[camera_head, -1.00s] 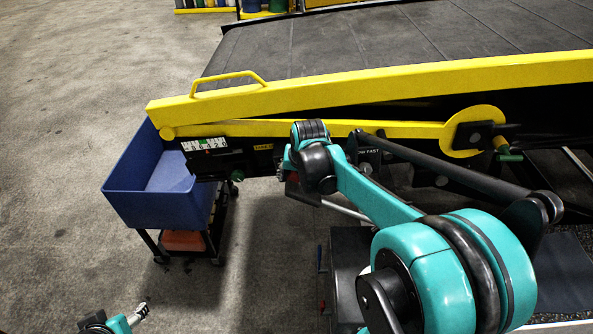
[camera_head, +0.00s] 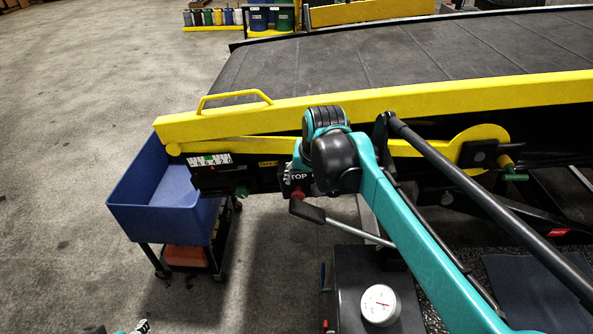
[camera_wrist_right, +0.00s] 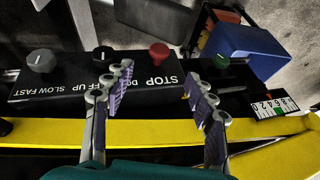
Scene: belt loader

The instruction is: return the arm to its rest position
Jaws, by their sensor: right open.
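My right arm (camera_head: 420,235) reaches in from the lower right to the control panel on the conveyor's side. Its wrist hides the right gripper's fingers in the head view. In the right wrist view my right gripper (camera_wrist_right: 155,95) is open and empty, its two fingers apart over the panel (camera_wrist_right: 145,88). The red STOP knob (camera_wrist_right: 159,53) shows beyond the gap between them, with no finger seen on it. Only the tip of my left gripper (camera_head: 138,327) shows at the bottom edge of the head view, too little to tell its state.
The yellow rail (camera_head: 380,105) runs along the dark belt (camera_head: 400,55). A lever (camera_head: 340,225) sticks out below the right wrist. A blue bin (camera_head: 155,215) on a cart stands left. A white dial gauge (camera_head: 379,304) lies lower right. Open floor (camera_head: 60,150) is at left.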

